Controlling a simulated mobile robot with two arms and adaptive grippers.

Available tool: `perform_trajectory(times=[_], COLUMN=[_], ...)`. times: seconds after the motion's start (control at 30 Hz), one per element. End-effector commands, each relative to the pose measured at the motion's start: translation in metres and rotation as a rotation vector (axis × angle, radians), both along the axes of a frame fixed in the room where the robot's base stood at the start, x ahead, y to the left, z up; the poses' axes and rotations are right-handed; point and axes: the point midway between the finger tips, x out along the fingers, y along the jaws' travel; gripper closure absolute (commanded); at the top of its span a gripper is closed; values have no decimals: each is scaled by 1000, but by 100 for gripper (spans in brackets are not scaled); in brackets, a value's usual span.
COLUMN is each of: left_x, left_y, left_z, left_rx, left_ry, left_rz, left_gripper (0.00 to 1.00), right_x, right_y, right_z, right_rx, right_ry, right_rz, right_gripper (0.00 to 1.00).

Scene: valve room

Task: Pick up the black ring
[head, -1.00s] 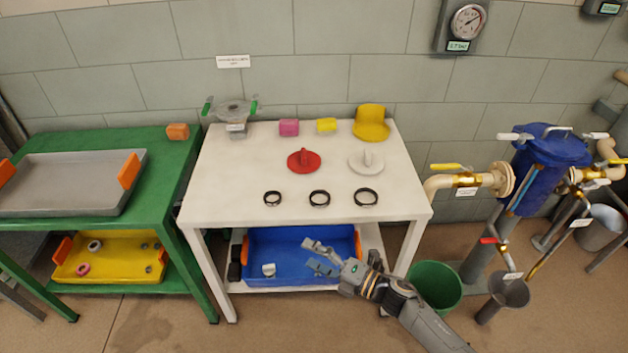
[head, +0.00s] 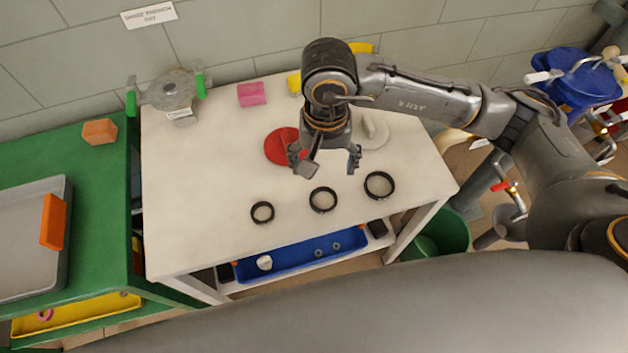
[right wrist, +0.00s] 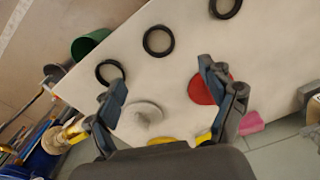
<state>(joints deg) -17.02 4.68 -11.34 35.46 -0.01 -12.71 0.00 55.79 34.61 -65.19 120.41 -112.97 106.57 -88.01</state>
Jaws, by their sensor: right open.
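Three black rings lie flat in a row near the front of the white table: a left ring (head: 262,212), a middle ring (head: 323,199) and a right ring (head: 379,185). In the right wrist view they show as one ring at the top (right wrist: 225,6), one in the middle (right wrist: 158,41) and one by a finger (right wrist: 110,72). My right gripper (head: 326,168) is open and empty, pointing down above the table, behind the middle ring. In the right wrist view its fingers (right wrist: 165,90) stand wide apart. My left gripper is not in view.
On the white table (head: 200,230) are a red disc (head: 285,147), a white disc (head: 372,131), a pink block (head: 251,94) and a green-handled metal fixture (head: 170,92). A blue tray (head: 290,257) sits on the shelf below. The table's left part is clear.

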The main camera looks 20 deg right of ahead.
Motion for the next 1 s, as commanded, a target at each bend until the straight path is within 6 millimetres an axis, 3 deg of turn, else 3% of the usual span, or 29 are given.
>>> perform_trajectory(times=[0.33,0.63,0.83,1.0], left_x=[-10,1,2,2], left_y=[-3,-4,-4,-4], left_z=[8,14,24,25], left_rx=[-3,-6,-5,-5], left_ry=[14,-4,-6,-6], left_rz=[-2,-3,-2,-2], left_gripper=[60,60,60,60], right_x=[-2,-1,0,1], right_y=[0,-1,-2,-2], right_z=[-64,-89,-119,-133], right_rx=[0,2,2,2], right_ry=[7,7,9,5], right_rz=[-2,-3,-3,-2], right_gripper=[18,18,18,18])
